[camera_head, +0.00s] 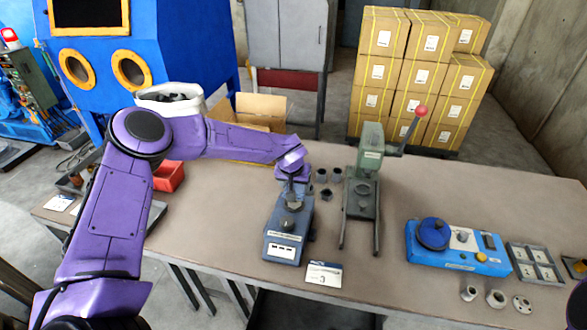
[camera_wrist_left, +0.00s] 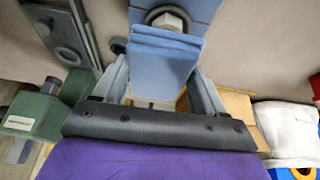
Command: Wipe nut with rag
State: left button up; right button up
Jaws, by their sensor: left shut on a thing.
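My left gripper (camera_head: 291,178) reaches down over the blue-grey bench device (camera_head: 283,243). In the left wrist view its two fingers (camera_wrist_left: 155,75) are shut on a folded blue rag (camera_wrist_left: 160,58). A metallic round nut (camera_wrist_left: 168,17) sits on the blue device just beyond the rag's edge. The rag lies very close to it; I cannot tell whether they touch. In the head view the gripper hides most of the upper part of the device, and the rag is not clear. My right gripper is not in view.
A green press (camera_head: 368,170) with a red-knobbed lever stands right of the device. Small dark metal parts (camera_head: 325,176) lie between them. A blue machine (camera_head: 457,248) and loose metal rings (camera_head: 496,298) are at the right. An open cardboard box (camera_head: 245,112) is behind.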

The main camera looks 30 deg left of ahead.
pick_arm(q)
jog(key=shift+w+a+f, duration=0.15)
jog(key=shift+w+a, duration=0.3)
jog(key=shift+a, duration=0.15)
jog(key=shift+a+f, duration=0.1)
jog(key=shift+f, duration=0.2)
notch_tip(320, 180, down, 5)
jog(key=b, duration=0.5)
jog(key=shift+r+b, duration=0.15)
jog(key=shift+b, duration=0.25)
jog(key=shift+d+r, duration=0.1)
jog(key=shift+d, duration=0.15)
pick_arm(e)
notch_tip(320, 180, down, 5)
pick_arm(q)
jog(key=shift+f, duration=0.4)
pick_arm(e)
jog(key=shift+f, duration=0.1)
pick_arm(q)
jog(key=shift+w+a, duration=0.2)
jog(key=shift+w, duration=0.35)
jog(key=shift+w+a, duration=0.15)
jog(key=shift+w, duration=0.35)
